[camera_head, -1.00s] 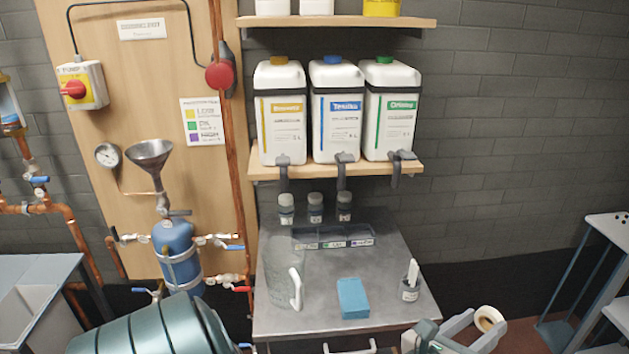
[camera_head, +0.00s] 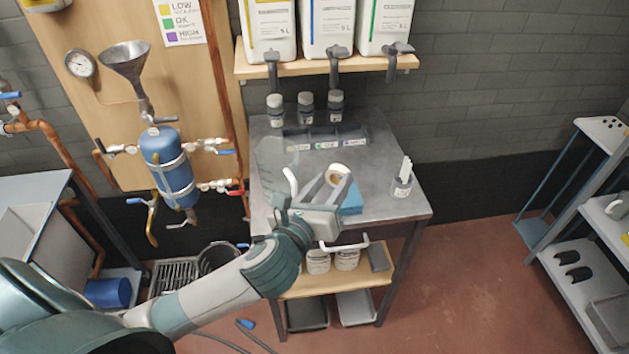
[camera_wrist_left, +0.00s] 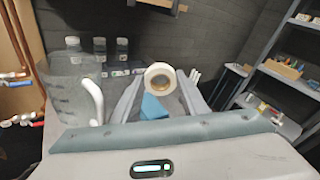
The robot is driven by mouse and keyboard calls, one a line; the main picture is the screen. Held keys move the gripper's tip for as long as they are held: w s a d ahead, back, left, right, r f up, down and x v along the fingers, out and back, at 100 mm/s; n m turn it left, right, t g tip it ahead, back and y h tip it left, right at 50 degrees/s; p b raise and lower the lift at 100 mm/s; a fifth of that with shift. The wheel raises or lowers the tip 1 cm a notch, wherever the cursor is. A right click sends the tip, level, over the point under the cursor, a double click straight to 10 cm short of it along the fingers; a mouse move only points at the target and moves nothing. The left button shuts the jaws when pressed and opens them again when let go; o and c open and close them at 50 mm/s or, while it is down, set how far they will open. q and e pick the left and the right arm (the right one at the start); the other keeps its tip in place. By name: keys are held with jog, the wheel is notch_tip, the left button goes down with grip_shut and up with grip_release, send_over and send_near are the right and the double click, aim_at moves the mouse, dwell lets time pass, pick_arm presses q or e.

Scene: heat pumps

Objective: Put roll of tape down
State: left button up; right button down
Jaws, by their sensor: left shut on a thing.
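The roll of tape (camera_head: 341,168) is a cream ring. My left gripper (camera_head: 334,178) is shut on it, with the roll between its fingertips. In the left wrist view the roll (camera_wrist_left: 149,71) shows nearly face-on between the two fingers (camera_wrist_left: 160,88). I cannot tell the exact height above the top. My right gripper is not in view.
A clear jug with a white handle (camera_head: 290,182) stands left of the gripper. A small grey cup (camera_head: 401,187) is at the right. A labelled, divided tray (camera_head: 325,140) and several small bottles (camera_head: 306,106) line the back. Bare tabletop shows between tray and cup.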

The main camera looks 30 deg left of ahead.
pick_arm(q)
jog(key=shift+a, duration=0.15)
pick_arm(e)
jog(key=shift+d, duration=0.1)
